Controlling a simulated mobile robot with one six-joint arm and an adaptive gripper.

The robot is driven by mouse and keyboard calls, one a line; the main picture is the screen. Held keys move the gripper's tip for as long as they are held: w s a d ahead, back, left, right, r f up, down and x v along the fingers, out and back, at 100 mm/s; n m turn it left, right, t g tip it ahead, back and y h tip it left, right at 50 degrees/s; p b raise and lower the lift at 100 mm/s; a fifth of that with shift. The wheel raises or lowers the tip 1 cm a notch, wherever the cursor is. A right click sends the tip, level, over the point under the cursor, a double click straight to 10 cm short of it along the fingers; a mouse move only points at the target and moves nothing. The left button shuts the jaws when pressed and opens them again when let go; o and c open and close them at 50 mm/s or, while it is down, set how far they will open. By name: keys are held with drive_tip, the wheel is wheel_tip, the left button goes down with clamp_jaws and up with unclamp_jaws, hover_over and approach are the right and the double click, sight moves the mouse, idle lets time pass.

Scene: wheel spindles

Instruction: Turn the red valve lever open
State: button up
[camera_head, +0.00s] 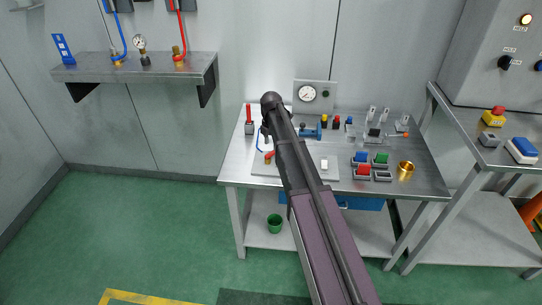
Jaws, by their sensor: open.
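A small red lever (269,155) shows low on the left part of the light panel on the workbench, close to the left edge of my arm. A blue curved line (259,140) runs just above it. Another red handle (249,113) stands upright on a grey block at the bench's back left. My dark arm reaches up across the picture over the bench. My gripper (265,131) is small and dark below the arm's far end, above the panel's left part. It is open, with its fingers hardly distinguishable. My arm hides the middle of the panel.
The workbench (233,167) carries switches and a gauge (307,93) at the back, colored buttons (363,170) and a brass ring (405,170) at right. A wall shelf (135,68) hangs at left. A green bucket (274,223) stands below. The left floor is clear.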

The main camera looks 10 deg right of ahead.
sight(271, 152)
drive_tip(key=shift+f+b, duration=1.8)
drive_tip(key=shift+f, duration=0.25)
clamp_jaws()
